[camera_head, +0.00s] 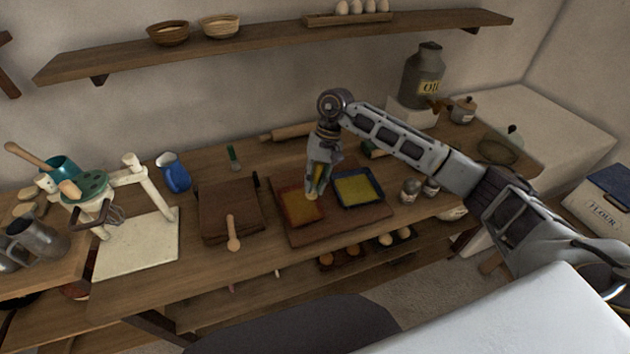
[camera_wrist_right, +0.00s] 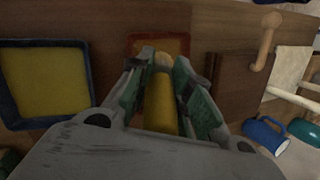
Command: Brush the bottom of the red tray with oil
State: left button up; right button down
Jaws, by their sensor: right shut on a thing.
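The red tray (camera_head: 301,221) lies on a brown board (camera_head: 337,232), left of a blue tray (camera_head: 377,203) with a yellow inside. The red tray's inside looks orange to yellow. My right gripper (camera_head: 316,192) points down over the red tray and partly hides it. It is shut on a yellow-handled brush (camera_wrist_right: 160,105). The brush's pale tip overlaps the red tray (camera_wrist_right: 133,43) in the wrist view; whether it touches the bottom I cannot tell. A grey oil can (camera_head: 423,70) labelled OIL stands on a pale block at the back right. My left gripper is not in view.
Two small jars (camera_head: 410,190) stand right of the board. A rolling pin (camera_head: 290,132) lies behind.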

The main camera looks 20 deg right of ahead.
jog(key=shift+f, duration=2.9)
jog(key=shift+f+b, duration=0.75)
jog(key=shift+b, duration=0.3)
jog(key=shift+w, duration=0.1)
jog(key=shift+w+a+b, duration=0.1)
jog(key=shift+w+b, duration=1.4)
jog(key=shift+b, duration=0.15)
jog(key=shift+w, duration=0.3)
